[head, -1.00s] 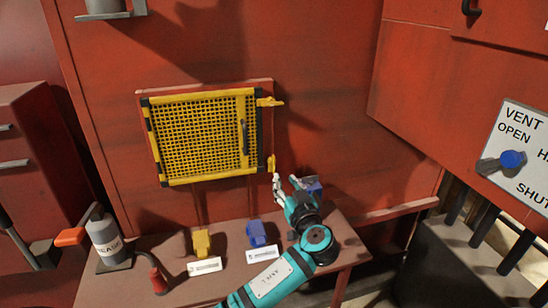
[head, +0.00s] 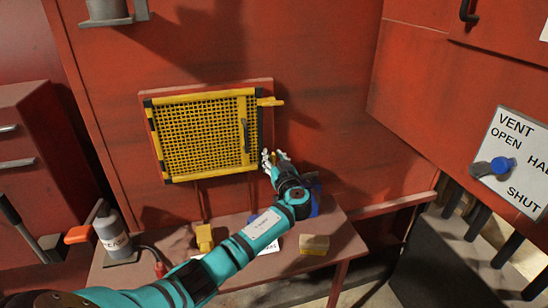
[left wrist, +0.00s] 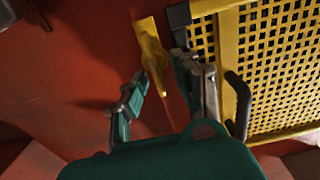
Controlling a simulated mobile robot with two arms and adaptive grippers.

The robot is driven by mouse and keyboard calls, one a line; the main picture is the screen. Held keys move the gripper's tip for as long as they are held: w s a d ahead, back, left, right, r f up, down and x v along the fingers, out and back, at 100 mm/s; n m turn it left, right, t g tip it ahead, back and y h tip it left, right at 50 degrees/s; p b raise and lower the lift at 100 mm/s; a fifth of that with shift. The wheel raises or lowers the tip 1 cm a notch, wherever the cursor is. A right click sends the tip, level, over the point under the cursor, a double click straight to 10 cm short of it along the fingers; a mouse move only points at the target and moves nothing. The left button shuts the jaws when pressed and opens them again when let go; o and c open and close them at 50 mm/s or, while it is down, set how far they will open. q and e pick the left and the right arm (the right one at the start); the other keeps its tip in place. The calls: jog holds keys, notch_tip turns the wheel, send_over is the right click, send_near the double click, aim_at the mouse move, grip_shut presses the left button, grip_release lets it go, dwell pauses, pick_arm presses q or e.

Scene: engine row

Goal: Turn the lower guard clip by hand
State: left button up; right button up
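The guard is a yellow mesh panel (head: 203,132) on the red wall, with a dark handle (head: 244,136) at its right side. It also shows in the left wrist view (left wrist: 285,60). The lower guard clip (left wrist: 153,48) is a yellow tab beside the guard's black corner; in the head view my fingers mostly cover it. The upper clip (head: 270,102) sticks out to the right. My left gripper (head: 274,153) is at the guard's lower right corner. Its fingers (left wrist: 160,95) are apart, with the clip's end between them; contact cannot be told. My right gripper is not in view.
A bench (head: 330,228) stands below the guard. It carries a yellow block (head: 204,237), a tan block (head: 314,244), a blue item (head: 319,201) partly behind my arm, and a grey canister (head: 113,236). A vent plate (head: 520,160) with a blue knob is at the right.

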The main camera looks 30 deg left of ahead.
pick_arm(q)
grip_shut()
